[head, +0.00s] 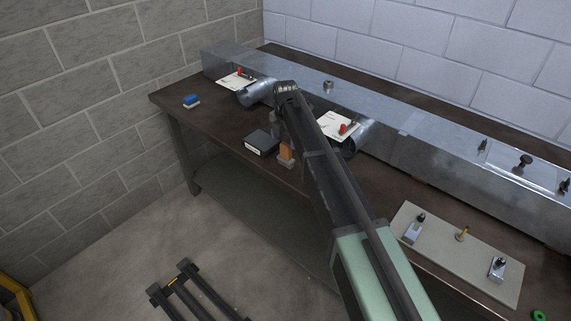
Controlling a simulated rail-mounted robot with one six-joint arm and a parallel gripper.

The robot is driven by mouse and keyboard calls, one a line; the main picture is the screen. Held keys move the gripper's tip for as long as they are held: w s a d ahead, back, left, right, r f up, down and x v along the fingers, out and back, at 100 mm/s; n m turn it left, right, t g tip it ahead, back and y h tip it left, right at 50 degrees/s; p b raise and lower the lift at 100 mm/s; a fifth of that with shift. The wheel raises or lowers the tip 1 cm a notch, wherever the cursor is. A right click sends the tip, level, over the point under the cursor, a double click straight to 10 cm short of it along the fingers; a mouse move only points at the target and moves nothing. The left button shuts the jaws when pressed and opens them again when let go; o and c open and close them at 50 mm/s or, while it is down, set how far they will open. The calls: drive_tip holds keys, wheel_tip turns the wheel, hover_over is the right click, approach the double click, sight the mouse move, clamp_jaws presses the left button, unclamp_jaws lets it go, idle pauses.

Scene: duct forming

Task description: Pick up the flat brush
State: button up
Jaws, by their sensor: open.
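An orange-handled piece with a grey lower end (286,154), which looks like the flat brush, stands near the front edge of the dark workbench (222,122). My gripper (278,134) points down just above and behind it, partly hidden by my arm. The jaws are open. I cannot tell whether they touch or surround the orange handle. A small blue block with a pale base (191,101) lies apart at the left end of the bench.
A black box with a white label (261,143) sits close left of the orange piece. A long metal duct (400,145) with round branches (257,92) runs along the back. A pale board with fittings (455,260) lies at right. The left bench top is mostly clear.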

sight(286, 144)
wheel_tip(286, 144, down, 6)
drive_tip(key=b, duration=0.5)
drive_tip(key=shift+r, duration=0.55)
drive_tip(key=c, duration=1.1)
drive_tip(key=shift+r, duration=0.1)
wheel_tip(286, 144, up, 20)
drive_tip(key=p, duration=2)
